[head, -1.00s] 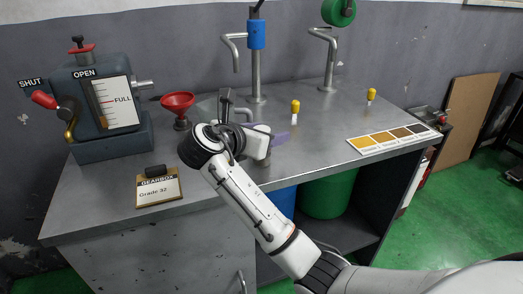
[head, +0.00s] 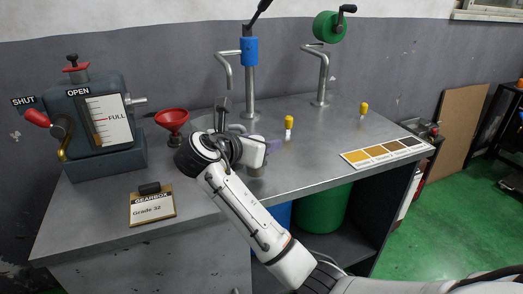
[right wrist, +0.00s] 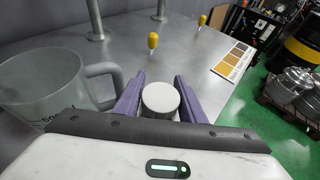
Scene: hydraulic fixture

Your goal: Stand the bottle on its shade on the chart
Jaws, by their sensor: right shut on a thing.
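My right gripper (head: 272,146) is shut on a round grey-topped cylinder (right wrist: 160,100), between its purple fingers in the right wrist view. A grey cylinder (head: 255,170) shows below the gripper in the head view; I cannot tell whether it touches the table. The chart (head: 387,150), a strip of amber to dark brown shades, lies at the table's right front edge, well right of the gripper. It also shows in the right wrist view (right wrist: 233,57). Two small yellow-topped bottles stand behind, one nearer (head: 289,127) and one farther right (head: 364,109). My left gripper is not in view.
A translucent jug (right wrist: 45,90) stands close left of my right gripper. A red funnel (head: 172,121), the gearbox (head: 95,150) and a Grade 32 clipboard (head: 152,206) are farther left. Two pump spouts rise behind. The tabletop between gripper and chart is mostly clear.

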